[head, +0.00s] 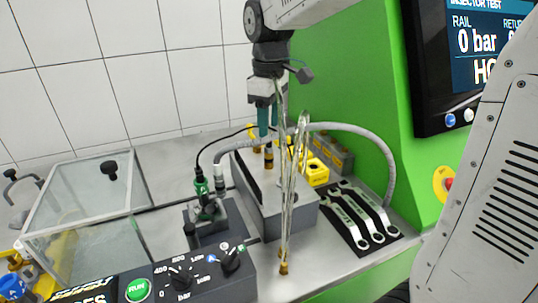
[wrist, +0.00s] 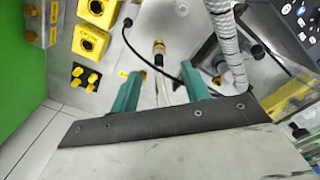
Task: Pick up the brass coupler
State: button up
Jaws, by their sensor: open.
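My gripper (head: 269,136) points down above the grey block on the bench, its two teal fingers apart. A brass fitting with a dark band (head: 268,157) stands upright on the block just below the fingertips. In the wrist view my gripper (wrist: 163,78) is open, and a brass coupler (wrist: 158,47) shows beyond the gap between its fingers, not between them. I cannot tell for sure that these are the same piece. A clear hose (head: 287,210) hangs in front of the block and ends in a small brass tip (head: 283,268) low at the bench front.
The grey block (head: 290,217) stands mid-bench. Wrenches (head: 362,215) lie on a dark mat at right. A yellow block (head: 317,172) and a grey hose (head: 375,150) are behind. A clear-walled box (head: 75,215) and the control panel (head: 190,283) are at left.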

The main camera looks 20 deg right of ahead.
aim_at(269, 146)
notch_tip(269, 146, down, 8)
jog(key=shift+w+r, duration=0.1)
jog(key=shift+r, duration=0.05)
dwell(0.3)
jog(key=shift+c, duration=0.4)
grip_shut()
